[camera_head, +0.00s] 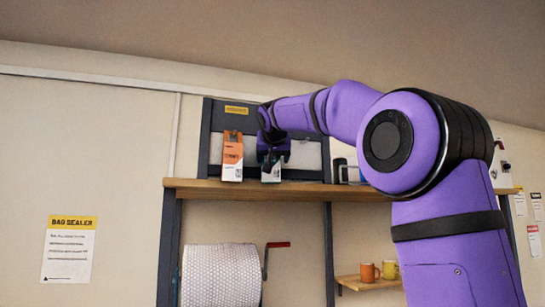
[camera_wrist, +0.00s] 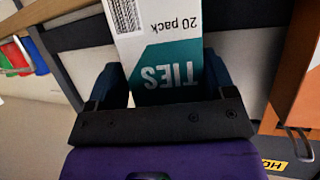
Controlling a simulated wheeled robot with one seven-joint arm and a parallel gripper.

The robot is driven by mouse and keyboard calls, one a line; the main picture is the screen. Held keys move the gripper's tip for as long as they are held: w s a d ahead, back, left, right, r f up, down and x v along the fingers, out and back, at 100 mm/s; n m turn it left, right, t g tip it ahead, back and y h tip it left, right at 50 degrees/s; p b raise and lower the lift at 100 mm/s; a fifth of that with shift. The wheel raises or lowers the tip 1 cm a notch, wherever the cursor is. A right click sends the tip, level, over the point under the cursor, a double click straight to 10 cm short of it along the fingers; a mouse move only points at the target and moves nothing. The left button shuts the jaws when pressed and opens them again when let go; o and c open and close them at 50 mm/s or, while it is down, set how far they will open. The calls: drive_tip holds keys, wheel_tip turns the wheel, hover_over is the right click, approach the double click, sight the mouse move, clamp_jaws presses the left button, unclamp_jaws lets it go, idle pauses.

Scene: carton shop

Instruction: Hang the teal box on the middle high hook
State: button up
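The teal box (camera_head: 271,172), white and teal with "TIES 20 pack" print, hangs below my gripper (camera_head: 272,148) in front of the dark hook board. In the wrist view it (camera_wrist: 168,65) fills the space between the two fingers of my gripper (camera_wrist: 165,85), which press on its sides. The board (camera_head: 217,120) has a yellow label (camera_head: 236,110). The middle high hook cannot be made out; my gripper and wrist cover that part of the board. I cannot tell whether the box touches the hook or the shelf.
An orange-and-white box (camera_head: 232,160) is close on the left, against the board. A wooden shelf (camera_head: 230,188) runs just below. Dark and pale containers (camera_head: 340,170) stand right of the teal box.

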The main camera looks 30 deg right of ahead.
drive_tip(key=shift+w+a+f, duration=0.2)
drive_tip(key=shift+w+a, duration=0.1)
drive_tip(key=shift+a, duration=0.05)
drive_tip(key=shift+s+a+r, duration=0.1)
drive_tip(key=shift+s+a, duration=0.05)
drive_tip(key=v, duration=1)
drive_tip(key=shift+s+d+r, duration=0.2)
drive_tip(key=shift+s+d, duration=0.05)
drive_tip(key=shift+s, duration=0.2)
drive_tip(key=s+a+f+n+g+y, duration=0.2)
drive_tip(key=s+f, duration=0.7)
drive_tip(key=f, duration=0.6)
drive_tip(key=s+a+f+n+g+y, duration=0.2)
drive_tip(key=s+a+f, duration=0.3)
drive_tip(key=s+f, duration=0.4)
drive_tip(key=s+a+f+n+g+y, duration=0.2)
drive_tip(key=s+f, duration=0.7)
drive_tip(key=f, duration=1.2)
drive_tip(key=shift+s+a+y, duration=0.35)
drive_tip(key=shift+a+y, duration=0.15)
drive_tip(key=shift+a, duration=0.45)
drive_tip(key=shift+c, duration=0.4)
